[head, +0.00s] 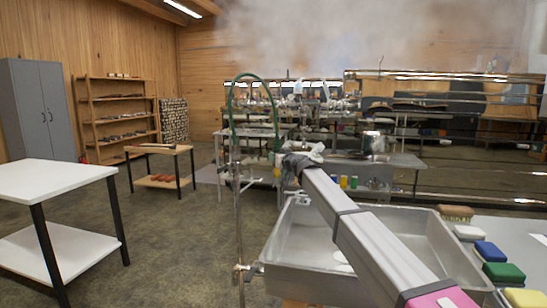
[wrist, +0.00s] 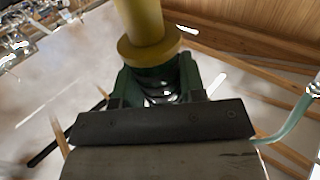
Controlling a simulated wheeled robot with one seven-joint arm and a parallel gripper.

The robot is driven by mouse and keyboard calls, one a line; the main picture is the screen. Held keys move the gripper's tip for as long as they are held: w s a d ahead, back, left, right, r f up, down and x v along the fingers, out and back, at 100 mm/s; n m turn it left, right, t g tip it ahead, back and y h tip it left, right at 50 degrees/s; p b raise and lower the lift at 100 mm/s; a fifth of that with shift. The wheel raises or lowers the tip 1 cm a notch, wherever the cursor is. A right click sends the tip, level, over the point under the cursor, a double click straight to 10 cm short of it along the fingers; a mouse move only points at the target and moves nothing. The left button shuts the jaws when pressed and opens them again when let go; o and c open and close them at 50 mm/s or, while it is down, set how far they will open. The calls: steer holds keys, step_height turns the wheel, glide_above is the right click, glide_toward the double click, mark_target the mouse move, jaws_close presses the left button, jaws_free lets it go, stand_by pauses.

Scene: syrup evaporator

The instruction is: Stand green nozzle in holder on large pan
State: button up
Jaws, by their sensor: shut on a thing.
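My gripper (head: 292,165) is at the far end of my arm, above the back left corner of the sink. In the wrist view my gripper (wrist: 157,88) is shut on the green nozzle (wrist: 150,73), with a yellow cylinder and collar (wrist: 147,45) rising beyond the jaws. In the head view only a small green and yellow bit (head: 278,159) shows beside the jaws. A green hose (head: 236,92) loops from a vertical pipe over toward the gripper. The large pan and its holder cannot be made out clearly among the steaming equipment at the back.
A steel sink (head: 330,238) lies below my arm. Brushes and coloured sponges (head: 502,272) lie on the counter at right. A vertical pipe (head: 238,200) stands left of the gripper. A white table (head: 50,180) stands at left. Floor between is open.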

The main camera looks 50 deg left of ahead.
steer(key=w+d, duration=0.2)
steer(key=d, duration=1.2)
steer(key=shift+w+f, duration=0.25)
steer(key=shift+f, duration=0.05)
stand_by(0.6)
step_height(320, 180, down, 7)
stand_by(5.3)
